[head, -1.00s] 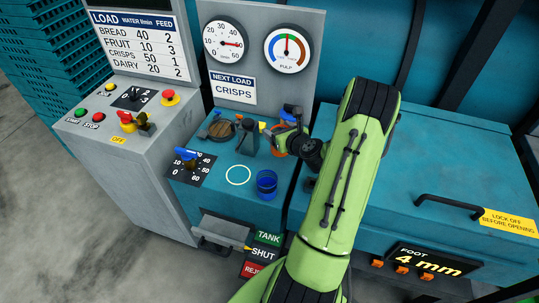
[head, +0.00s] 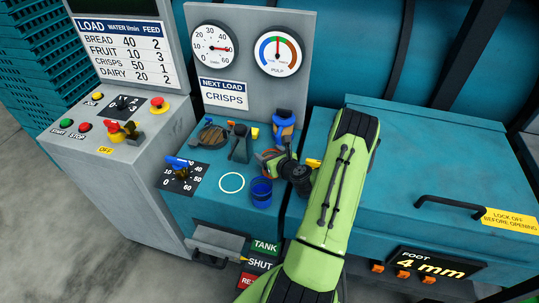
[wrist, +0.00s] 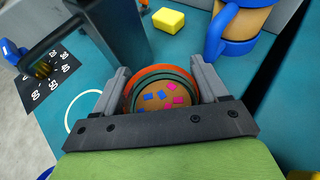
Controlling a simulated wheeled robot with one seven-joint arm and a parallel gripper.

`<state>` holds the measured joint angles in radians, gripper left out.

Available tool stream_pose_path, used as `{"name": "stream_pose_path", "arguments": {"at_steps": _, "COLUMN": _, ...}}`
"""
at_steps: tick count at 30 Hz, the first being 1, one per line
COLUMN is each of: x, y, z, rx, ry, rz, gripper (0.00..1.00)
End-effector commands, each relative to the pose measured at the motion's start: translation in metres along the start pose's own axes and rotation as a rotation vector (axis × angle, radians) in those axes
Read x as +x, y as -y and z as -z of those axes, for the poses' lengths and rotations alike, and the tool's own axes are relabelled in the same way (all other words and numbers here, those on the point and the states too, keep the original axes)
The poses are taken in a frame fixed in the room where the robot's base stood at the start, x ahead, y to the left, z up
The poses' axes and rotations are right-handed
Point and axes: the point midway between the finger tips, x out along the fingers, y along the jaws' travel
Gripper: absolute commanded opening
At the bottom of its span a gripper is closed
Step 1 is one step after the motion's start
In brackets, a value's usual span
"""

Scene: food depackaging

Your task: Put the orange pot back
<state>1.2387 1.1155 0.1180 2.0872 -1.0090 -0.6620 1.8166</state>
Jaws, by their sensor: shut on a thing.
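The orange pot (wrist: 158,98) sits between the two fingers of my gripper (wrist: 163,88) in the wrist view. It has an orange rim with a dark green ring inside and brown contents with blue and pink bits. In the head view my gripper (head: 272,160) is over the teal bench, behind and right of the white ring (head: 231,183), and mostly covers the pot. My gripper is shut on the pot. Whether the pot's base touches the bench is hidden. The white ring, empty, also shows in the wrist view (wrist: 71,118).
A blue-banded tan pot (head: 284,125) stands behind my gripper. A yellow block (wrist: 170,21) and a dark upright post (head: 240,145) are near it. A blue cup (head: 261,193) stands right of the ring. A blue-handled dial (head: 178,175) lies left.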

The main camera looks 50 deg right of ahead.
Motion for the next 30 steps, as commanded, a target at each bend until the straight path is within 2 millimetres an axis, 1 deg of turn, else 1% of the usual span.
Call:
{"name": "stream_pose_path", "arguments": {"at_steps": 1, "x": 0.001, "y": 0.0, "z": 0.002, "rx": 0.0, "ry": 0.0, "rz": 0.0, "gripper": 0.76}}
{"name": "stream_pose_path", "arguments": {"at_steps": 5, "x": 0.0, "y": 0.0, "z": 0.001, "rx": 0.0, "ry": -0.001, "rz": 0.0, "gripper": 0.96}}
{"name": "stream_pose_path", "arguments": {"at_steps": 6, "x": 0.0, "y": 0.0, "z": 0.001, "rx": 0.0, "ry": 0.0, "rz": 0.0, "gripper": 0.98}}
{"name": "stream_pose_path", "arguments": {"at_steps": 13, "x": 0.0, "y": 0.0, "z": 0.001, "rx": 0.0, "ry": -0.001, "rz": 0.0, "gripper": 0.98}}
{"name": "stream_pose_path", "arguments": {"at_steps": 15, "x": -0.002, "y": 0.0, "z": -0.004, "rx": 0.0, "ry": -0.001, "rz": 0.0, "gripper": 0.98}}
{"name": "stream_pose_path", "arguments": {"at_steps": 17, "x": -0.01, "y": 0.001, "z": -0.001, "rx": 0.004, "ry": -0.004, "rz": 0.002, "gripper": 0.98}}
{"name": "stream_pose_path", "arguments": {"at_steps": 19, "x": -0.026, "y": 0.002, "z": 0.0, "rx": 0.007, "ry": -0.005, "rz": 0.003, "gripper": 0.98}}
{"name": "stream_pose_path", "arguments": {"at_steps": 24, "x": -0.074, "y": 0.002, "z": 0.0, "rx": 0.008, "ry": -0.004, "rz": 0.005, "gripper": 0.98}}
{"name": "stream_pose_path", "arguments": {"at_steps": 27, "x": -0.097, "y": 0.002, "z": -0.001, "rx": 0.006, "ry": -0.002, "rz": 0.006, "gripper": 0.98}}
{"name": "stream_pose_path", "arguments": {"at_steps": 30, "x": -0.113, "y": 0.001, "z": -0.001, "rx": 0.003, "ry": -0.002, "rz": 0.003, "gripper": 0.98}}
